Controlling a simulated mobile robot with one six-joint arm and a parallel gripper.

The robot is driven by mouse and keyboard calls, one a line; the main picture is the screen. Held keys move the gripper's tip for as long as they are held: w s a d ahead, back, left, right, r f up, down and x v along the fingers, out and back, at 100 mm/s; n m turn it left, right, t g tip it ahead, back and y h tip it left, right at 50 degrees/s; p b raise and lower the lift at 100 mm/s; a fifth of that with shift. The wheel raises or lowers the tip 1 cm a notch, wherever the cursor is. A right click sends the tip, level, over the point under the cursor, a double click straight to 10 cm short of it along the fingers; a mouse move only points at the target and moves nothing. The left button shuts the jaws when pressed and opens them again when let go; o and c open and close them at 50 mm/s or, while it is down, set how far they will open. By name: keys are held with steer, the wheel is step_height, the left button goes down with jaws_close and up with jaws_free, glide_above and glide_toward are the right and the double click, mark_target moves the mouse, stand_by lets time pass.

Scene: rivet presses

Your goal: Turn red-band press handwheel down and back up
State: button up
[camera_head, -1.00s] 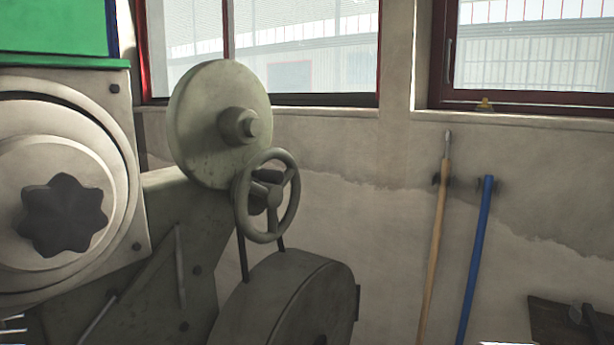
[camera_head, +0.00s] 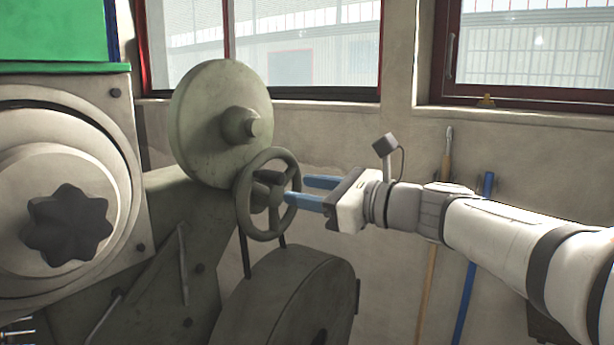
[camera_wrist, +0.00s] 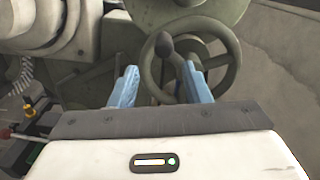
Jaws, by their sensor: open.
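The handwheel (camera_head: 244,208) is grey-green with a round rim and spokes, on the side of the press (camera_head: 190,215). It also shows in the wrist view (camera_wrist: 234,62), where a dark rounded knob (camera_wrist: 164,45) appears at its left rim, between my fingers. My gripper (camera_head: 300,190) has blue fingers and is open. It comes from the right, its fingertips at the wheel's right part; I cannot tell whether they touch it. In the wrist view my gripper (camera_wrist: 158,82) has its right finger overlapping the wheel and its left finger beside it. No red band shows.
A round disc (camera_head: 205,120) sits above the handwheel and a large drum (camera_head: 290,300) below it. A star-shaped dark knob (camera_head: 67,225) is on the left. A blue pole (camera_head: 465,300) and a wooden pole (camera_head: 427,300) lean on the wall behind my arm.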

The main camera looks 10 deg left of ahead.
mark_target(283, 180)
steer(key=shift+m, duration=0.3)
steer(key=x, duration=0.4)
steer(key=r+p+x, duration=0.1)
steer(key=x, duration=0.1)
steer(key=shift+w+a+r, duration=0.1)
steer(key=shift+w+a, duration=0.1)
steer(key=shift+a, duration=0.15)
steer(key=shift+w+a, duration=0.3)
steer(key=shift+a, duration=0.3)
steer(key=shift+c, duration=0.5)
jaws_close()
